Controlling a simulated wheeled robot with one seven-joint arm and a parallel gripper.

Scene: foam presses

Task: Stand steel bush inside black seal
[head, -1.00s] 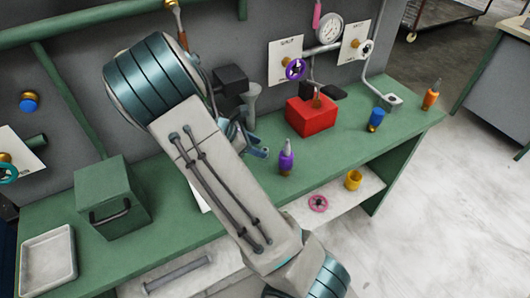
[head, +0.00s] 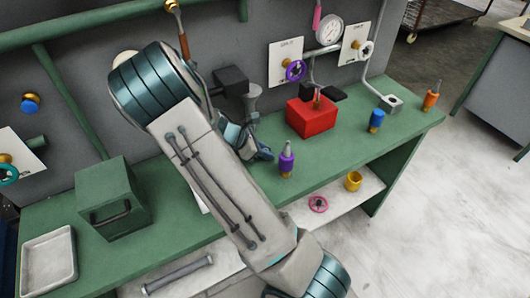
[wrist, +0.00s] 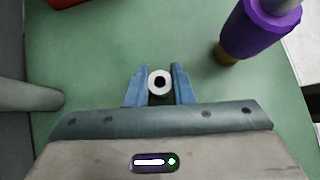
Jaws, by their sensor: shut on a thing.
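My gripper (wrist: 158,84) has its two blue fingers closed on the steel bush (wrist: 150,82) in the wrist view. The bush shows end-on as a pale ring with a dark hole, with a darker side below it. In the head view my gripper (head: 264,153) is low over the green bench, just left of the purple bottle, and the bush cannot be made out there. I cannot pick out the black seal in either view; the wrist view does not show whether anything lies under the bush.
The purple bottle (head: 287,160) stands close to my gripper; it also shows in the wrist view (wrist: 258,28). A red box (head: 312,118), a blue bottle (head: 376,121) and an orange bottle (head: 431,100) stand farther right. A green box (head: 115,197) is at the left.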

